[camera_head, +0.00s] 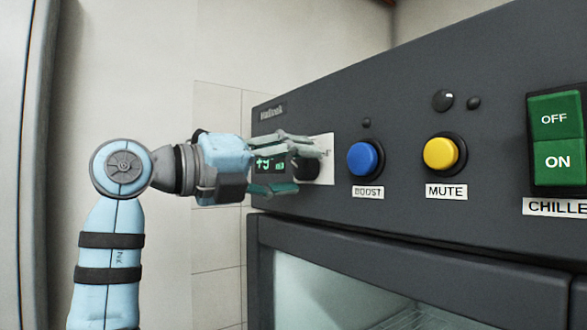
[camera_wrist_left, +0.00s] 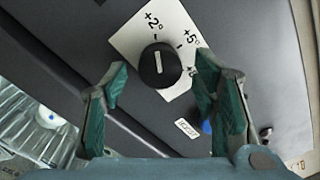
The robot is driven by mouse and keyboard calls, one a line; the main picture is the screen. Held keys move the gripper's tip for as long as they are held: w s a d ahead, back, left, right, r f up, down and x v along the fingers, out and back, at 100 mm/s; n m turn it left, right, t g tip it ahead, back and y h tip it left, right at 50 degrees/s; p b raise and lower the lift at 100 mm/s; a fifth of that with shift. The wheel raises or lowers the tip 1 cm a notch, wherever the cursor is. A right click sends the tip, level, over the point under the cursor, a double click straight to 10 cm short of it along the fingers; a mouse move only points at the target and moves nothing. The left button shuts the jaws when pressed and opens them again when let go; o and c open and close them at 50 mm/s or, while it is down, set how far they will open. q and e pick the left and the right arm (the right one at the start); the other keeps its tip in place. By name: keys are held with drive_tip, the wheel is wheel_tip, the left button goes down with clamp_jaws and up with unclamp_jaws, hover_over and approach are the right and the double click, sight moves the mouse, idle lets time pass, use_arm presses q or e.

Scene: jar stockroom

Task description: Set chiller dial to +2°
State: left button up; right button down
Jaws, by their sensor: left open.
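The chiller dial (camera_wrist_left: 160,66) is a round black knob on a white plate (camera_wrist_left: 128,42) with +2° and +5° marks. Its white pointer line points roughly toward the tick by +2°. In the head view the dial (camera_head: 304,170) sits at the left end of the dark panel, partly hidden by my left gripper (camera_head: 298,164). In the wrist view my left gripper (camera_wrist_left: 162,76) is open, one green finger on each side of the dial, with gaps between fingers and knob. A small display (camera_head: 268,163) with green characters shows behind the fingers; its digit is hard to read. My right gripper is out of view.
Right of the dial on the panel (camera_head: 400,105) are a blue BOOST button (camera_head: 362,159), a yellow MUTE button (camera_head: 440,154) and a green OFF/ON switch (camera_head: 556,140). A glass door (camera_head: 340,290) lies below.

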use_arm(q)
drive_tip(key=v, duration=1.1)
drive_tip(key=shift+a, duration=0.2)
